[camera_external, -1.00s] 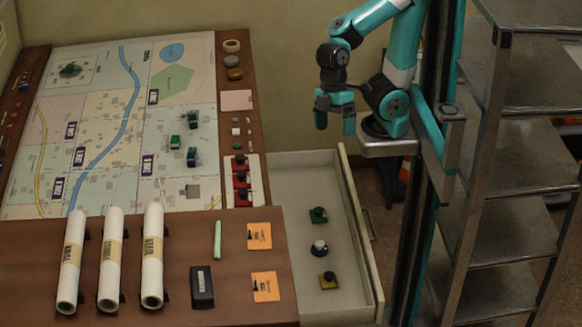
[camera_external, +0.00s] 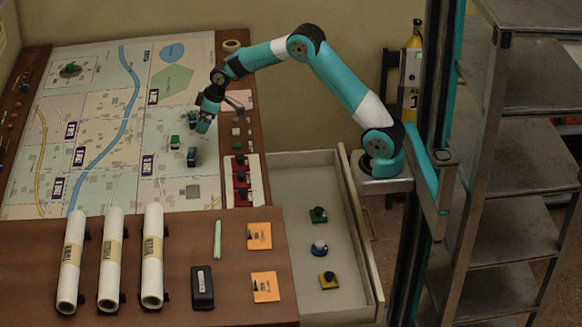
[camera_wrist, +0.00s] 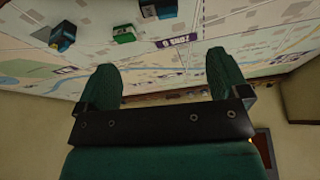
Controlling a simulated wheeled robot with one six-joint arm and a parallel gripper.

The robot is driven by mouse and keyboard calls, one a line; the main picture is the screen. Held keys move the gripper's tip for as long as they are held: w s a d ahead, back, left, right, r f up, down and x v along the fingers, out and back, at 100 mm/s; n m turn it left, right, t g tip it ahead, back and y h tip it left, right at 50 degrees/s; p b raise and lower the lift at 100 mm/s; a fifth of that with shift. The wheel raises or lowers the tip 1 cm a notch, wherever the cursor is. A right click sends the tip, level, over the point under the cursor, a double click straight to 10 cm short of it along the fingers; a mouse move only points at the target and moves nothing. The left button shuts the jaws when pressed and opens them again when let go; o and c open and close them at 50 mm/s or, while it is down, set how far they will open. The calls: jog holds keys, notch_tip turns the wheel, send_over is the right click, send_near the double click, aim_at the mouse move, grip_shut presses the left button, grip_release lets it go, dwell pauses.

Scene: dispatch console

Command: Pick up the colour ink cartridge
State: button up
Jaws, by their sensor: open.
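I cannot tell for sure which thing is the colour ink cartridge; no label is readable at this size. Two flat orange packets with dark print, an upper one (camera_external: 259,236) and a lower one (camera_external: 265,287), lie on the front right of the desk. My gripper (camera_external: 202,122) is over the right part of the map, well behind the packets. In the wrist view my gripper (camera_wrist: 174,80) has its two green fingers apart, with nothing between them. A green model vehicle (camera_wrist: 123,34) and a blue one (camera_wrist: 63,37) show beyond the fingers there.
The map (camera_external: 105,120) fills the back of the desk. Three rolled papers (camera_external: 111,260), a black block (camera_external: 202,287) and a pale green stick (camera_external: 217,240) lie in front. An open drawer (camera_external: 290,185) holds three knobbed pieces. A metal shelf (camera_external: 520,150) stands right.

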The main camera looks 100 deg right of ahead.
aim_at(190, 153)
jog(key=p+x, duration=0.2)
jog(key=x, duration=0.8)
jog(key=shift+p+x, duration=1)
jog(key=shift+x, duration=1.65)
jog(key=shift+s, duration=0.1)
jog(key=c, duration=1)
